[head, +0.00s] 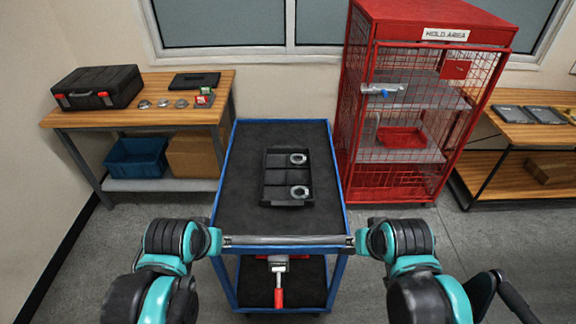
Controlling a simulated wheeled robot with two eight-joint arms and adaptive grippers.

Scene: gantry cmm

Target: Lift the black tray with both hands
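The black tray (275,178) lies flat on the dark top of a blue-framed cart (232,180), a little right of the cart's middle. It has several compartments, and two round metal parts (298,158) (299,192) sit in its right side. My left gripper (226,241) is at the left end of the cart's silver front bar. My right gripper (349,241) is at the bar's right end. Both are on the near side of the tray, apart from it. The fingers are too small and hidden to tell whether they are open or shut on the bar.
A red-handled clamp (278,278) is on the cart's lower shelf. A wooden bench (140,117) with a black case (98,88) stands left. A red mesh cabinet (375,190) is close behind right, with another bench (530,135) beyond. Cart top around the tray is clear.

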